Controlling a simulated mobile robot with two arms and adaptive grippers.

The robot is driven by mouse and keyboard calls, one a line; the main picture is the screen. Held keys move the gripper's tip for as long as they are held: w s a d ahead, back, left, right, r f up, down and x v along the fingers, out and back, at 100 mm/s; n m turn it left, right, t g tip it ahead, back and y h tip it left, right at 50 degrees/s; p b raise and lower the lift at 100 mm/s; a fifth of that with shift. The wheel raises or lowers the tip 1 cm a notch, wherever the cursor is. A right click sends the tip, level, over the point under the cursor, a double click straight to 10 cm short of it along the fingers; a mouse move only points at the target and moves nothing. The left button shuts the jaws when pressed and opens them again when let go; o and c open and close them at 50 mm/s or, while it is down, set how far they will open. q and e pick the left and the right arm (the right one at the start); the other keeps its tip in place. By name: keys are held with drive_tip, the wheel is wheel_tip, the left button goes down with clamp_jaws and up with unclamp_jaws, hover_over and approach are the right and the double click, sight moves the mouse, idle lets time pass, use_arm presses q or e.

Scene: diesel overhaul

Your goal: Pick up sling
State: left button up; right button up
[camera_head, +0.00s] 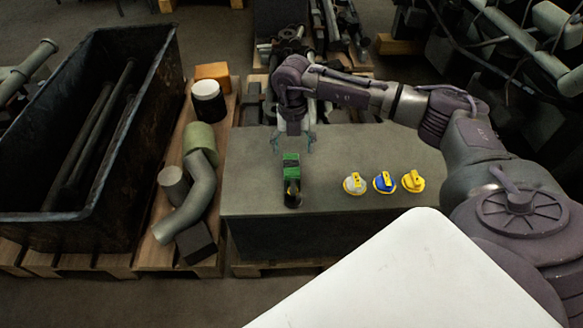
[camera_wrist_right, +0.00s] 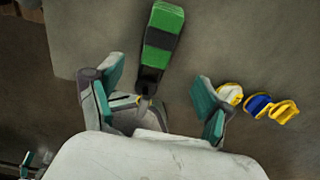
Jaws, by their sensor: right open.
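A green-and-black strap-like item, which I take to be the sling (camera_head: 291,170), lies on the grey slab-like block. It also shows in the wrist view (camera_wrist_right: 163,40), its black end pointing toward the jaws. My right gripper (camera_head: 293,143) is above it with jaws open and empty. In the wrist view the teal fingertips (camera_wrist_right: 158,95) stand apart on either side of the black end, with a small metal-looking part below it. I cannot tell the height gap. A small teal-and-white piece at the wrist view's lower left may be my left gripper (camera_wrist_right: 25,163).
Three round yellow-based pieces, white (camera_head: 354,184), blue (camera_head: 385,182) and yellow (camera_head: 413,181), sit right of the sling on the grey block (camera_head: 255,200). A dark open bin (camera_head: 60,228) and curved green pipe (camera_head: 190,200) stand left. The block's left part is clear.

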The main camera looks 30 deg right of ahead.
sight(291, 168)
wheel_tip(291, 168, down, 4)
drive_tip(key=shift+f, duration=0.15)
wheel_tip(291, 168, down, 5)
drive_tip(key=shift+a+f+b, duration=0.1)
drive_tip(key=shift+a+b, duration=0.05)
drive_tip(key=shift+b, duration=0.8)
use_arm(q)
drive_tip(key=shift+s+a+r, duration=0.1)
drive_tip(key=shift+s+r, duration=0.35)
drive_tip(key=shift+r, duration=0.15)
use_arm(e)
drive_tip(key=shift+c, duration=0.2)
